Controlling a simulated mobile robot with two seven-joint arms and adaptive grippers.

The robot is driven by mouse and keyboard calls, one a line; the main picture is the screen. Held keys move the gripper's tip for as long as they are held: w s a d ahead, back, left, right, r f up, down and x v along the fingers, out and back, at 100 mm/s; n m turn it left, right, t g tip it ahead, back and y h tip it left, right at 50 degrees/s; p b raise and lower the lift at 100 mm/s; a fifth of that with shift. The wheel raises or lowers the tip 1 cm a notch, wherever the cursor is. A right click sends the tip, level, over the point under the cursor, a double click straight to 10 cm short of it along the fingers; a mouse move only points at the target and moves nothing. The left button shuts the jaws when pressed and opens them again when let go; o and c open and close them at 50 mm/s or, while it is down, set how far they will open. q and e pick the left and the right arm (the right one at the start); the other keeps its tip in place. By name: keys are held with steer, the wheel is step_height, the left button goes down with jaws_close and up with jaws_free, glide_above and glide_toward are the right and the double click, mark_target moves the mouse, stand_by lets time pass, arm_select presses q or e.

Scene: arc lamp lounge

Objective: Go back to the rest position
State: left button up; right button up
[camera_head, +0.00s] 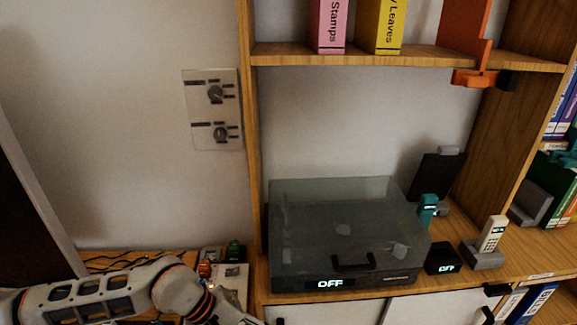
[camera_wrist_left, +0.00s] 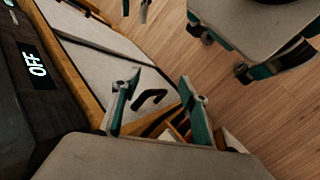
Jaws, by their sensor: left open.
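My left arm comes in from the lower left in the head view, and its gripper is cut off below the bottom edge. In the left wrist view my left gripper (camera_wrist_left: 160,92) is open. Its two teal-edged fingers stand apart with nothing between them. Beyond them show a white cabinet door with a black handle (camera_wrist_left: 149,98) and the wood floor (camera_wrist_left: 218,75). The fingers appear clear of the handle, but the exact gap cannot be told.
A record player (camera_head: 345,240) with a closed dark clear lid, marked OFF, stands on the wooden shelf. A cordless phone (camera_head: 491,235) and a small black OFF box (camera_head: 443,258) are at its right. A switch panel (camera_head: 213,108) is on the wall. Open floor lies beyond the cabinet.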

arm_select(q)
steer(key=s+d+r+n+g+h, duration=0.2)
steer(key=s+d+r+n+h, duration=0.3)
steer(key=d, duration=0.5)
steer(key=w+d+r+n+t+h, duration=0.25)
steer(key=r+n, duration=0.25)
steer(key=n, duration=0.3)
steer(key=w+d+r+n+t+h, duration=0.1)
steer(key=d+r+n+t+h, duration=0.1)
steer(key=r+n+t+h, duration=0.45)
steer(key=w+a+f+n+t+y, duration=0.4)
steer(key=a+n+y, duration=0.15)
steer(key=n, duration=0.65)
steer(key=w+a+f+n+t+y, duration=0.4)
steer(key=a+n+t, duration=0.15)
steer(key=n, duration=0.65)
steer(key=s+a+f+n+g+y, duration=0.2)
steer(key=s+a+f+n+y, duration=0.2)
steer(key=f, duration=0.7)
steer(key=s+a+f+n+g+y, duration=0.3)
steer(key=s+a+f+n+y, duration=0.2)
steer(key=s+a+f+n, duration=0.3)
steer(key=a+f+n, duration=0.4)
steer(key=a+n, duration=0.1)
steer(key=n, duration=0.1)
steer(key=shift+s+a, duration=0.2)
steer(key=shift+s, duration=0.15)
arm_select(e)
steer(key=shift+s+f, duration=0.4)
steer(key=shift+s, duration=0.1)
